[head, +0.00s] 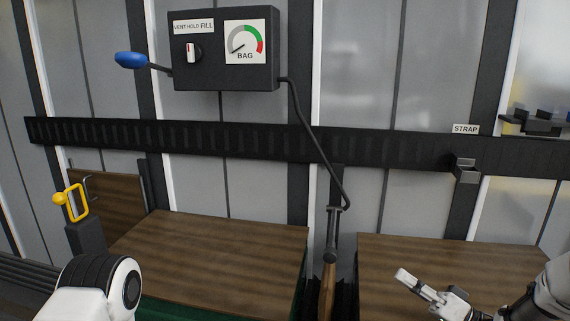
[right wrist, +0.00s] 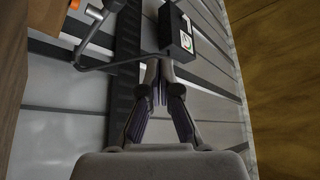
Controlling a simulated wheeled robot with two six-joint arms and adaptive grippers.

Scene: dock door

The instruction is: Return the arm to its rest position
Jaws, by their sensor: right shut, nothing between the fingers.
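My right gripper (head: 405,278) is low at the right in the head view, in front of the right wooden crate. It is shut and empty. In the right wrist view its two fingers (right wrist: 158,68) meet at the tips with nothing between them. My right arm comes in from the right edge. A white and black link of my left arm shows at the bottom left of the head view; the left gripper itself is not in view.
A dark control box (head: 225,50) with a dial, gauge and blue-ended lever (head: 131,60) hangs on the wall. Its hose runs down between two wooden crates (head: 215,255) (head: 450,262). A black rail (head: 270,140) crosses the wall. A yellow handle (head: 76,202) stands at left.

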